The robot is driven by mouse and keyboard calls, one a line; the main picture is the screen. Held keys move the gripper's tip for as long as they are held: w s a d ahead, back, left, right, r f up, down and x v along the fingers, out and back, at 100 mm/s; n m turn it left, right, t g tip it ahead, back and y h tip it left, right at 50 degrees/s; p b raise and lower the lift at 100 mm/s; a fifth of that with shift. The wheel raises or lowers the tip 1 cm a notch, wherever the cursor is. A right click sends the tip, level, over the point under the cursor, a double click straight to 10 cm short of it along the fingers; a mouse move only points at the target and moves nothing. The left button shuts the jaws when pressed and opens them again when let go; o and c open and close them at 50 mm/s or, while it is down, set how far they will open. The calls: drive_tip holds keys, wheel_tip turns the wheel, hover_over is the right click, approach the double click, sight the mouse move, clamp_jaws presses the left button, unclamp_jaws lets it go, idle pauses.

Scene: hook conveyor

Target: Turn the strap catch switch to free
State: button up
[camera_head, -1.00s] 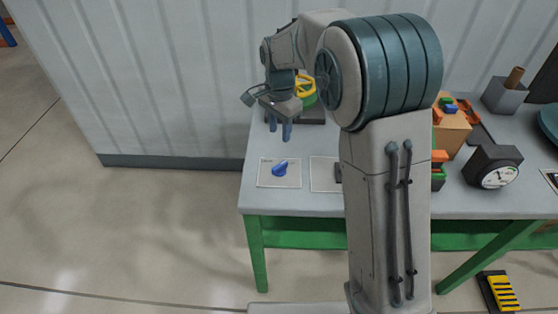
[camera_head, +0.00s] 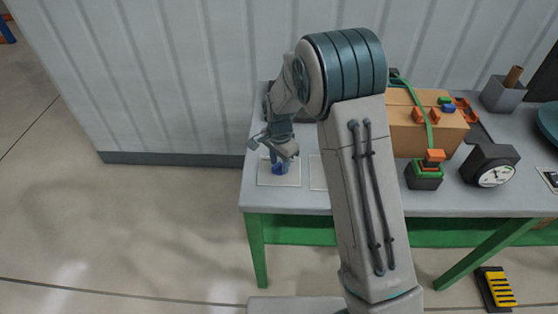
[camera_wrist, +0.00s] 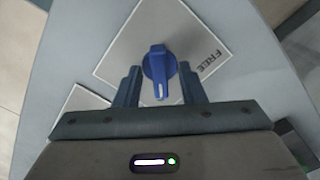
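The switch is a blue knob (camera_wrist: 159,66) with a white line on its handle, set on a white plate (camera_wrist: 118,62). In the wrist view the white line points down toward my gripper, and the word FREE is printed on the plate to the right of the knob. My gripper (camera_wrist: 159,80) is open, with one finger on each side of the knob and a gap showing on both sides. In the head view my gripper (camera_head: 280,158) is over the plate (camera_head: 291,179) and partly hides the knob (camera_head: 278,170).
A second white plate (camera_head: 317,172) lies to the right, mostly behind my arm. A cardboard box (camera_head: 405,135) with a green strap (camera_head: 426,110), a black block (camera_head: 424,181) with orange and green parts, and a dial gauge (camera_head: 494,176) stand further right on the table (camera_head: 350,202).

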clamp_jaws()
drive_tip(key=n+b, duration=0.2)
drive_tip(key=n, duration=0.1)
drive_tip(key=shift+n, duration=0.4)
drive_tip(key=n+b, duration=0.2)
drive_tip(key=n, duration=0.3)
drive_tip(key=n+b, duration=0.1)
drive_tip(key=n, duration=0.4)
drive_tip(key=shift+r+n, duration=0.1)
drive_tip(key=shift+n, duration=2)
